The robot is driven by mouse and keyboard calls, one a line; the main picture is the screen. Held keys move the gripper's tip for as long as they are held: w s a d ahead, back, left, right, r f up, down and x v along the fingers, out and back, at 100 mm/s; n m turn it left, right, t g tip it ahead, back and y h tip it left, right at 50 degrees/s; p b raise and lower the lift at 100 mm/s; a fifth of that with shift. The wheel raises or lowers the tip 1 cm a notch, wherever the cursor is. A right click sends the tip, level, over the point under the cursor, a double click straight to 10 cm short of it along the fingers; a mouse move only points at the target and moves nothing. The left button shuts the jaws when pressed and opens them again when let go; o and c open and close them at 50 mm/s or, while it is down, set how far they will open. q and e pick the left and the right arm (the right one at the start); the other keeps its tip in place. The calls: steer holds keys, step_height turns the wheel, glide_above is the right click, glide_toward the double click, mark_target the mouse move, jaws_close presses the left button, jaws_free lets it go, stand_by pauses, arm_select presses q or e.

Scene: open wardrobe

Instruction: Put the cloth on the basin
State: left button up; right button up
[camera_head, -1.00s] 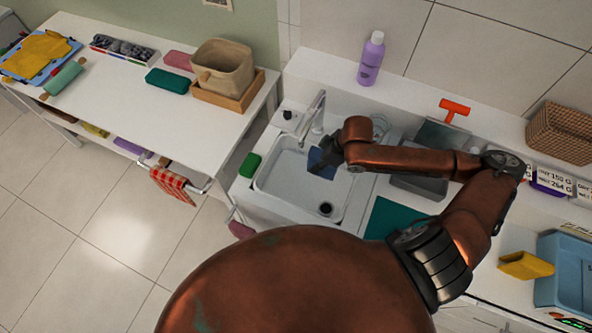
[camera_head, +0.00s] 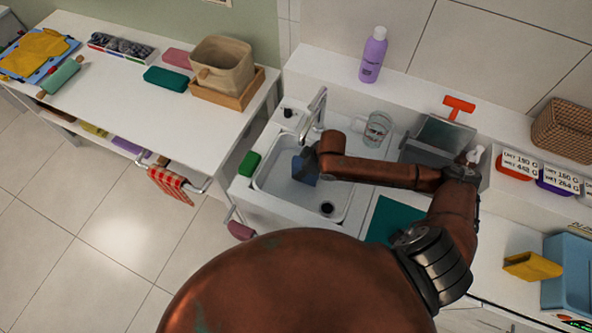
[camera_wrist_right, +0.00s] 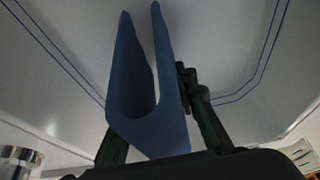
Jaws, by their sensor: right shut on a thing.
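The blue cloth (camera_head: 304,173) hangs from my right gripper (camera_head: 310,158) over the left half of the white basin (camera_head: 270,186) in the head view. In the right wrist view the folded cloth (camera_wrist_right: 150,128) sits between the dark fingers of the right gripper (camera_wrist_right: 160,115), with two pointed ends sticking out. The right gripper is shut on it. The pale basin surface fills the background there. I cannot tell whether the cloth touches the basin. My left gripper is not in view.
A faucet (camera_head: 315,112) rises behind the basin, close to my right wrist. A green sponge (camera_head: 249,164) lies at the basin's left edge. A clear glass (camera_head: 377,128) and a grey bin (camera_head: 425,146) stand behind my right forearm.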

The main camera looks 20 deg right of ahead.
steer(key=shift+w+a, duration=0.7)
steer(key=shift+w, duration=0.1)
steer(key=shift+f, duration=0.7)
steer(key=shift+r, duration=0.1)
steer(key=shift+s, duration=0.1)
steer(key=o, duration=1.2)
steer(key=shift+c, duration=0.2)
